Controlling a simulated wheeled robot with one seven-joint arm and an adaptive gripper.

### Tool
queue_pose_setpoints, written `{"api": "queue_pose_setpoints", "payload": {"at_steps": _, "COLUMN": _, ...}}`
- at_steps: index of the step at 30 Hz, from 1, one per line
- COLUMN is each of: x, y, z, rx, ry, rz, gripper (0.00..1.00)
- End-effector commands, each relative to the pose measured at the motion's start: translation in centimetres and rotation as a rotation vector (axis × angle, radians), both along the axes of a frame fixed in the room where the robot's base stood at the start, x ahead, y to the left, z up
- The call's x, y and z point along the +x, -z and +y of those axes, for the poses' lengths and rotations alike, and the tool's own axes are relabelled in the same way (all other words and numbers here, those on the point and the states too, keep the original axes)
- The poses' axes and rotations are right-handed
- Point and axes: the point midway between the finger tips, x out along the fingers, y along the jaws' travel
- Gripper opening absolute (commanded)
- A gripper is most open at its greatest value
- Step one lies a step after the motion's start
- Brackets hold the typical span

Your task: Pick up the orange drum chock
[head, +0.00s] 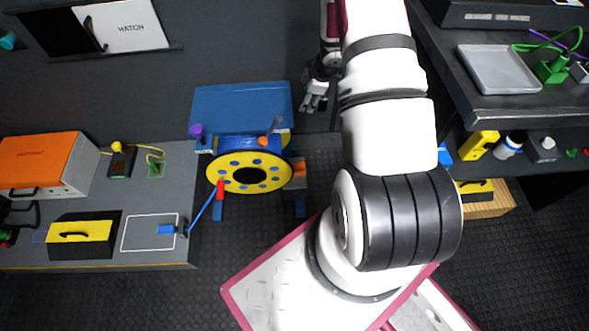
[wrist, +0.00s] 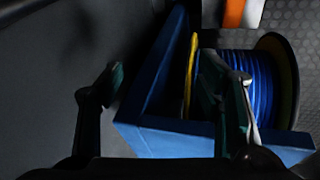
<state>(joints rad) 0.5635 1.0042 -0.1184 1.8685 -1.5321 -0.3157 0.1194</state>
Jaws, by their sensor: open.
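The orange drum chock (head: 299,172) appears as a small orange piece at the right edge of the yellow-flanged cable drum (head: 225,171), by a blue leg of its stand. It is partly hidden, and I cannot make it out surely in the wrist view. My gripper (head: 314,97) is open and empty, above and behind the chock, to the right of the stand's blue panel (head: 238,103). In the wrist view, my gripper's fingers (wrist: 176,84) are spread apart over the blue frame (wrist: 150,110), with the drum's blue cable (wrist: 245,80) beside the right finger.
A grey bench on the left holds an orange and white case (head: 45,162) and a yellow box (head: 82,240). A shelf with a grey tray (head: 497,70) is at right. Dark floor lies below the drum.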

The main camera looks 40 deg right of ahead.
Motion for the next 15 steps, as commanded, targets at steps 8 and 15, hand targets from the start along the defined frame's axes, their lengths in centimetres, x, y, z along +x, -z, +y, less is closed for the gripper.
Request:
{"api": "queue_pose_setpoints", "payload": {"at_steps": 8, "x": -6.4, "y": 14.5, "z": 3.3, "rx": 0.209, "ry": -0.148, "rz": 0.089, "gripper": 0.60}}
{"api": "queue_pose_setpoints", "payload": {"at_steps": 15, "x": -8.0, "y": 17.7, "z": 4.7, "rx": 0.266, "ry": -0.184, "rz": 0.106, "gripper": 0.60}}
